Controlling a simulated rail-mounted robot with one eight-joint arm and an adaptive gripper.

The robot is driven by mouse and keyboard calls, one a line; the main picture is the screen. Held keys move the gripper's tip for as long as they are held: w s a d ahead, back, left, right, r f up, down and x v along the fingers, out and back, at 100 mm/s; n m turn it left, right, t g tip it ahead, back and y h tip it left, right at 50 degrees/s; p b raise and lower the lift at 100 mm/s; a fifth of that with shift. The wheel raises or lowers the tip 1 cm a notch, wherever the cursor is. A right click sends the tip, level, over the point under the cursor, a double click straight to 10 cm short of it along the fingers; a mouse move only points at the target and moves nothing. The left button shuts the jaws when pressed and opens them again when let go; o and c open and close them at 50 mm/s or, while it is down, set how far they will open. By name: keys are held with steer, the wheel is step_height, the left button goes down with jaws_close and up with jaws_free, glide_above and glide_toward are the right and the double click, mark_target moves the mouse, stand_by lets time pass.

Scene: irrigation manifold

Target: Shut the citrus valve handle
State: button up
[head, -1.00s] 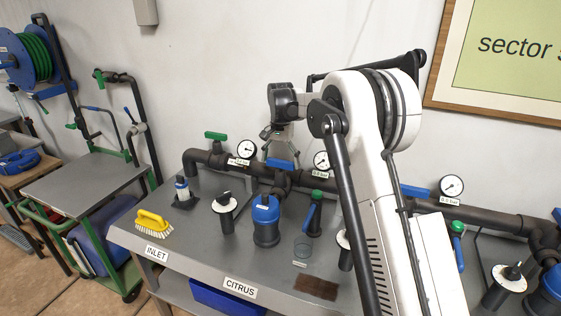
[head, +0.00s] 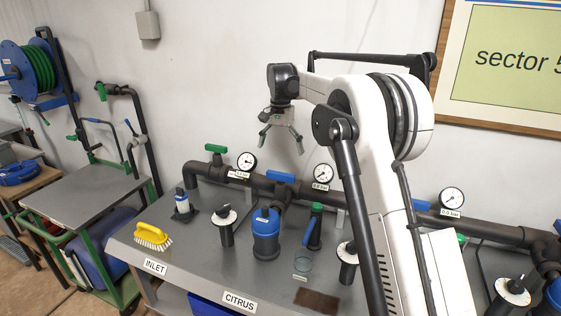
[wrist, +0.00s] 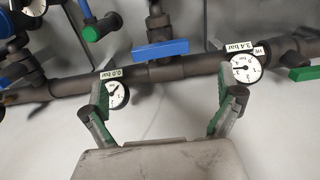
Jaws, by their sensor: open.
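The CITRUS label (head: 240,302) is on the bench's front edge. Above it, a blue handle (head: 309,233) hangs down along a green-capped valve; in the wrist view it shows at the top left (wrist: 86,9). Another blue handle (head: 280,177) lies along the manifold pipe between two gauges, and it shows in the wrist view (wrist: 160,50). I cannot tell for sure which is the citrus handle. My gripper (head: 283,146) is open and empty, above the pipe and apart from it. In the wrist view its fingers (wrist: 168,85) are spread wide below the pipe handle.
A green handle (head: 215,149) stands on the pipe's left end. Gauges (head: 246,161) (head: 323,174) flank the pipe handle.

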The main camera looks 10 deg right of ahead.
steer(key=shift+r, duration=1.05)
steer(key=shift+r, duration=0.1)
steer(key=shift+r+p, duration=1.1)
steer(key=shift+r, duration=0.3)
